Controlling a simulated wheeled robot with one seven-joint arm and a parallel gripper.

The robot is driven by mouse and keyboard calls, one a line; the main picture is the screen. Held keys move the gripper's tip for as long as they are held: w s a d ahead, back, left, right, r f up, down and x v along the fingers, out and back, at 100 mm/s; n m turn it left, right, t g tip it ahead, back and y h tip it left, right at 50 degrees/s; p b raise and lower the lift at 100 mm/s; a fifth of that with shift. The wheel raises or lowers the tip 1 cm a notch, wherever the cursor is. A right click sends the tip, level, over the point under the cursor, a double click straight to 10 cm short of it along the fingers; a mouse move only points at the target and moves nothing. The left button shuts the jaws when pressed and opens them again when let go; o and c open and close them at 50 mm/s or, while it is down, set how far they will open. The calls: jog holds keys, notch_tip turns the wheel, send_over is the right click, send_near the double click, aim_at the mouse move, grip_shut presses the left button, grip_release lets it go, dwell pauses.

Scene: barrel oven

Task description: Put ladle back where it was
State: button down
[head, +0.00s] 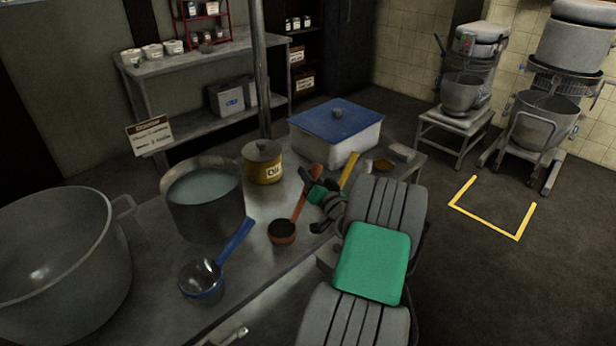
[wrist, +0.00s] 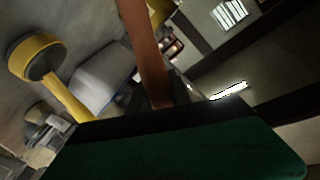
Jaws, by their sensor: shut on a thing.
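My gripper (head: 312,192) is shut on the handle of an orange ladle (head: 299,203), over the metal table (head: 262,272). The ladle's dark bowl (head: 282,232) points toward the front left; I cannot tell whether it touches the table. The ladle's handle (wrist: 146,45) also shows in the wrist view, running up from the jaws, with its bowl out of view. A blue ladle (head: 203,280) lies on the table at front left. A yellow ladle's handle (head: 350,170) shows behind my gripper, and the yellow ladle (wrist: 62,85) is clearer in the wrist view.
A large metal bowl (head: 60,255) fills the left. Bare table shows between the blue and orange ladles.

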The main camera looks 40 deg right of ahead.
jog(key=shift+r, duration=0.2)
jog(key=shift+f, duration=0.2)
jog(key=c, duration=1.2)
grip_release()
jog(key=v, duration=0.4)
jog(key=b+v, duration=0.1)
jog(key=v, duration=0.3)
jog(key=b+v, duration=0.1)
jog(key=v, duration=0.3)
jog(key=shift+a+r, duration=0.1)
jog(key=shift+r, duration=0.15)
